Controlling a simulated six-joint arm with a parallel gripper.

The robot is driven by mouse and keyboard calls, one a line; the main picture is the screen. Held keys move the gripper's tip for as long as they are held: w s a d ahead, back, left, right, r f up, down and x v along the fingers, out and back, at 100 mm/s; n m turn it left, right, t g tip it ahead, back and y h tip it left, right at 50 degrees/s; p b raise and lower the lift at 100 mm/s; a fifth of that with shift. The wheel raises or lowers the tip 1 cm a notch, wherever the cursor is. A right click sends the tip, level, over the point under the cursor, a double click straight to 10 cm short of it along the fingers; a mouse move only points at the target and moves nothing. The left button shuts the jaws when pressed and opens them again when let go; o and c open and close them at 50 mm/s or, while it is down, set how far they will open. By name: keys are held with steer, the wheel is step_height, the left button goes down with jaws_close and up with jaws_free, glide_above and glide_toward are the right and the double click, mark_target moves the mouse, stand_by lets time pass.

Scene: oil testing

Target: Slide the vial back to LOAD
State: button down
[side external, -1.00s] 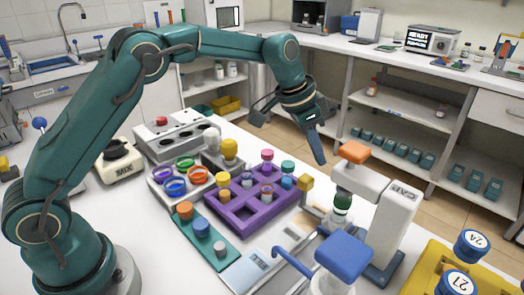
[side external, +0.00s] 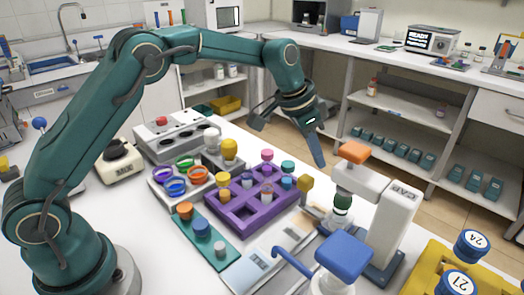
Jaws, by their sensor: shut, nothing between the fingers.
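A small vial with a dark green top (side external: 342,204) stands under the head of the white capping press (side external: 398,215), which is marked CAP. The vial's lower part is partly hidden by the blue block in front. My gripper (side external: 318,155) is shut and empty, pointing down in the air above and to the left of the press head. It is apart from the vial and the press. No readable LOAD mark shows; a pale plate with small labels (side external: 258,258) lies to the left of the press.
A purple rack (side external: 232,213) with several coloured-cap vials stands left of the press. A blue-topped device (side external: 344,250) with a curved blue handle (side external: 290,262) stands in front. The press has an orange knob (side external: 355,152). A yellow tray (side external: 415,278) holds labelled blue-capped bottles at the right.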

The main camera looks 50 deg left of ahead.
steer(key=shift+f, duration=1.85)
steer(key=shift+s, duration=3.65)
steer(key=shift+s, duration=1.05)
steer(key=shift+w, duration=0.25)
steer(key=shift+w, duration=0.15)
step_height(320, 180, up, 8)
steer(key=shift+f, duration=0.2)
